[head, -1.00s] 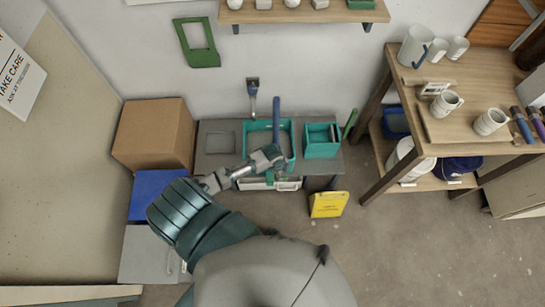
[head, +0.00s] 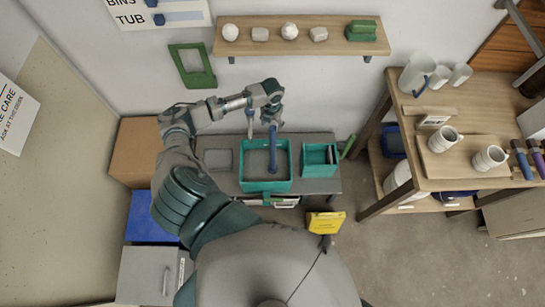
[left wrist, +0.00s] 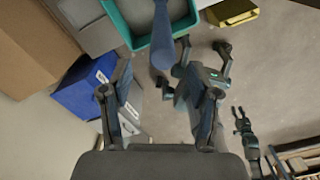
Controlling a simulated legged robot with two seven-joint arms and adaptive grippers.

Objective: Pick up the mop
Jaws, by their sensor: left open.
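The mop (head: 273,150) shows as a blue handle standing upright in a teal tub (head: 265,186). Its head is not clear to see. My left gripper (head: 273,112) is open, just above the handle's top end. In the left wrist view the blue handle (left wrist: 163,45) lies between the two spread fingers of my left gripper (left wrist: 172,72), nearer the middle than either finger. I cannot see any contact. A small dark two-pronged part, which may be my right gripper (left wrist: 240,118), shows at the right of the left wrist view; its state is unclear.
A smaller teal bin (head: 320,160) stands right of the tub on a grey bench (head: 220,184). A brush hangs on the wall close behind the handle. A wooden shelf (head: 300,48) is above.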

